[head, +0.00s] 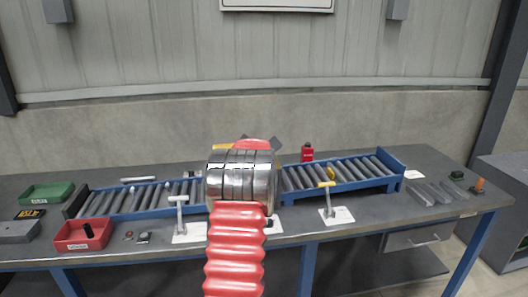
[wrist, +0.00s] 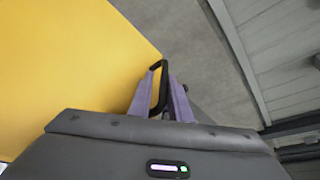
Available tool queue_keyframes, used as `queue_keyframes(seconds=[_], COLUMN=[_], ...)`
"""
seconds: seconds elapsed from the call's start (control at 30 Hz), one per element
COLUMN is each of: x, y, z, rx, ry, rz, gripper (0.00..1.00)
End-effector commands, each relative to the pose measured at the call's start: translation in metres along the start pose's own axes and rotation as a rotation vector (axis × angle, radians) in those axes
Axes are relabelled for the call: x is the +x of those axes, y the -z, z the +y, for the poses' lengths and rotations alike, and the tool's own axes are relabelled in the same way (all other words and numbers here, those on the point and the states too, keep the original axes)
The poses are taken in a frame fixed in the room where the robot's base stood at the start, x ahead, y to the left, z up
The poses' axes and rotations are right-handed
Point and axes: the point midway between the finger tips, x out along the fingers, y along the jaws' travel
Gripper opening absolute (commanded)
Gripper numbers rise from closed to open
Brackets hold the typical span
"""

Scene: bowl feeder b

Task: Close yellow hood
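The yellow hood (wrist: 65,70) fills the left of the wrist view as a large flat panel. A black handle (wrist: 164,87) stands at its right edge. My gripper (wrist: 161,80) has its two purple fingers on either side of the handle. Whether they press on it cannot be made out. In the head view my arm hides the gripper, the handle and most of the hood. Only a small yellow patch (head: 221,147), which may be the hood, shows behind the arm.
A dark bench (head: 355,225) carries blue roller conveyors, left (head: 140,199) and right (head: 342,174) of my arm. A red bin (head: 83,235) and green bin (head: 46,192) stand at the left. A red bottle (head: 307,153) stands behind the right conveyor.

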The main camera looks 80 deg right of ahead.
Motion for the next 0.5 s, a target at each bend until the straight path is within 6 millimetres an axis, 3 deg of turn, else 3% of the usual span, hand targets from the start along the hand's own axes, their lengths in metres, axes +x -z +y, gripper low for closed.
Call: queue_keyframes(seconds=[0.5], x=[-0.062], y=[-0.004], z=[0.001], rx=[-0.001], ry=[0.0], rz=[-0.006], gripper=[0.17])
